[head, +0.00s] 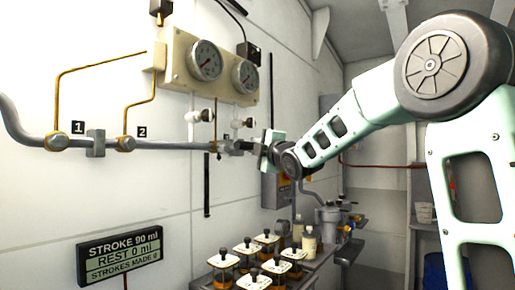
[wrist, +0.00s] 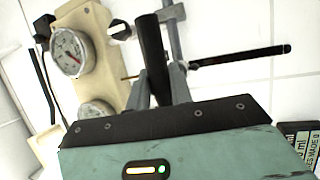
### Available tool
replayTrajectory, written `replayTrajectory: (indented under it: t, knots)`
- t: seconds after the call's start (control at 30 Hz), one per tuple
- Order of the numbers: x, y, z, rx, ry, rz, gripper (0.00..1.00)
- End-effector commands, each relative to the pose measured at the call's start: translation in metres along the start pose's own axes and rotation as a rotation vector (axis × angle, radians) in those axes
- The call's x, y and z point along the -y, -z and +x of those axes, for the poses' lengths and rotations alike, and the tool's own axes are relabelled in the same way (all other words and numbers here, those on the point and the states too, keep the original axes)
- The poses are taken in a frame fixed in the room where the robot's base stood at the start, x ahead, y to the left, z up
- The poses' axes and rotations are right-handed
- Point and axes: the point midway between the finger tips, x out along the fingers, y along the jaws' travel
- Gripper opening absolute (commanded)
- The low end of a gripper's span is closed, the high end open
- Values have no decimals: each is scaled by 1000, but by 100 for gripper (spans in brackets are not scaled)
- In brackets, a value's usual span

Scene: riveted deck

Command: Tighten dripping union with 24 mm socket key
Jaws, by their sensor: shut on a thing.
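My gripper (wrist: 160,88) is shut on a dark cylindrical tool, seemingly the socket key (wrist: 151,45). The tool points away from the wrist, towards the grey pipe (wrist: 174,32). In the head view my gripper (head: 241,146) is at the right end of the wall pipe (head: 180,146). Brass unions sit on this pipe at the plates 1 (head: 57,142) and 2 (head: 126,143). Another brass fitting (head: 215,146) is just left of my gripper. I cannot tell whether the tool touches it. No drip can be made out.
A sign (head: 119,256) reads stroke 90 ml, rest 0 ml, strokes made 0. Several amber jars (head: 267,240) stand on a bench below my arm.

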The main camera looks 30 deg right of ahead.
Motion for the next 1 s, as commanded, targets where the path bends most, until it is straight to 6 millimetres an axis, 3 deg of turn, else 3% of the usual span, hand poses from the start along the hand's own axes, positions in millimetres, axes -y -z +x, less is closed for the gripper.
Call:
replayTrajectory:
  t: [1.0]
  knots:
    - [2, 6, 13, -1, -3, 0, 0]
